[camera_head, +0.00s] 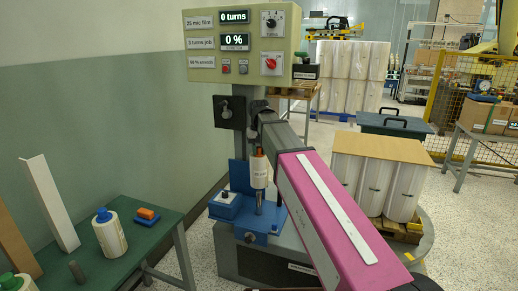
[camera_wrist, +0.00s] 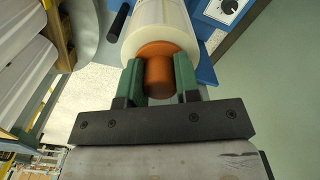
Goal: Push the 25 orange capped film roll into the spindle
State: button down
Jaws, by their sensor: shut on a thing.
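The orange-capped film roll (camera_head: 259,172) is white, labelled and upright at the wrapping machine's blue carriage. My gripper (camera_wrist: 159,82) is shut on its orange cap (camera_wrist: 158,60), one green finger on each side; the clear-white roll body (camera_wrist: 165,22) extends beyond them. A grey spindle post (camera_head: 259,199) shows directly below the roll, above the blue base (camera_head: 262,228). I cannot tell how far the roll sits on the post.
A green side table (camera_head: 135,250) at left holds a blue-capped roll (camera_head: 108,233), a green-capped roll (camera_head: 15,282) and a small orange-and-blue item (camera_head: 147,214). The control panel (camera_head: 243,44) reads 0 turns and 0 %. A board-topped pallet load (camera_head: 378,148) stands at right.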

jog(key=shift+f, duration=8.05)
